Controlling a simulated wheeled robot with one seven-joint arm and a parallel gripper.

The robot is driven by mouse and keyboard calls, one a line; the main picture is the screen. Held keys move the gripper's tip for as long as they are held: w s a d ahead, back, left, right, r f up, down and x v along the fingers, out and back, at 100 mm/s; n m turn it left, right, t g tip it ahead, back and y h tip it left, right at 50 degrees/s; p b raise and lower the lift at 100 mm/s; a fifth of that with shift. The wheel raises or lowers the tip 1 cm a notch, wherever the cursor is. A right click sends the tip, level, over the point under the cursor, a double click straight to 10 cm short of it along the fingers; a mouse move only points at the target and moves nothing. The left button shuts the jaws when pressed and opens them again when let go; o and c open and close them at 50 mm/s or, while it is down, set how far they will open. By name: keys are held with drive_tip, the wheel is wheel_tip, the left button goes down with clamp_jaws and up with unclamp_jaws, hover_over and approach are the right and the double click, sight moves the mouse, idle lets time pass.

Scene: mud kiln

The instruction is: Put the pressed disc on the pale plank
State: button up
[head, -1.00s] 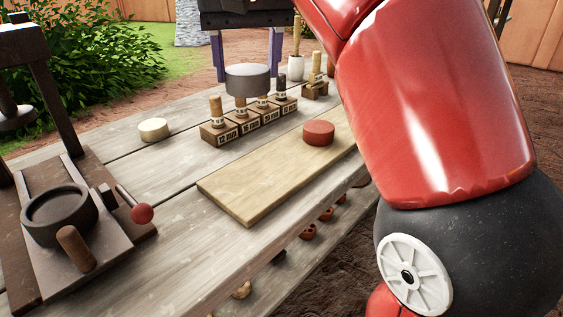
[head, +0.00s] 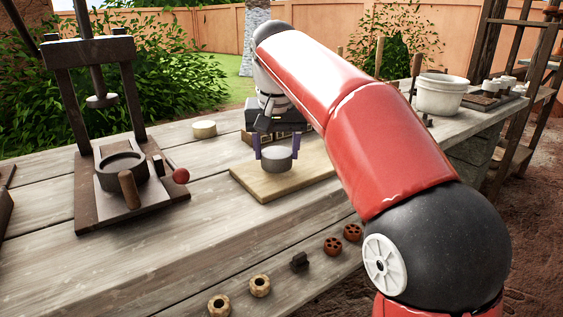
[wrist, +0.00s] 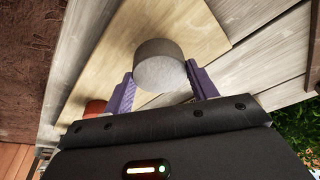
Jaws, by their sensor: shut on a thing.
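The pressed disc, a thick grey round (head: 277,160), is between the purple fingers of my gripper (head: 278,152), which is shut on it. My arm hides the plank's far right part in the head view.
A press with a round mould (head: 122,164) and red-knobbed lever stands at left. A cream disc (head: 204,129) lies behind the plank. Small brown and tan pieces (head: 260,286) lie on a lower ledge in front. A white pot (head: 439,94) stands at the far right.

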drive_tip(key=shift+f, duration=0.5)
drive_tip(key=o, duration=1.1)
drive_tip(key=shift+r, duration=0.1)
drive_tip(key=p+v, duration=0.4)
drive_tip(key=v, duration=0.8)
drive_tip(key=s+d+f+t, duration=0.1)
drive_tip(key=s+d+f, duration=0.8)
drive_tip(key=s+d, duration=0.2)
drive_tip(key=s+d+f, duration=0.2)
drive_tip(key=s+f, duration=0.4)
drive_tip(key=f, duration=0.2)
drive_tip(key=s+d+f+t, duration=0.1)
drive_tip(key=s+d+f, duration=0.1)
drive_tip(key=s+f, duration=0.4)
drive_tip(key=shift+d+f, duration=0.3)
drive_tip(key=shift+f, duration=0.65)
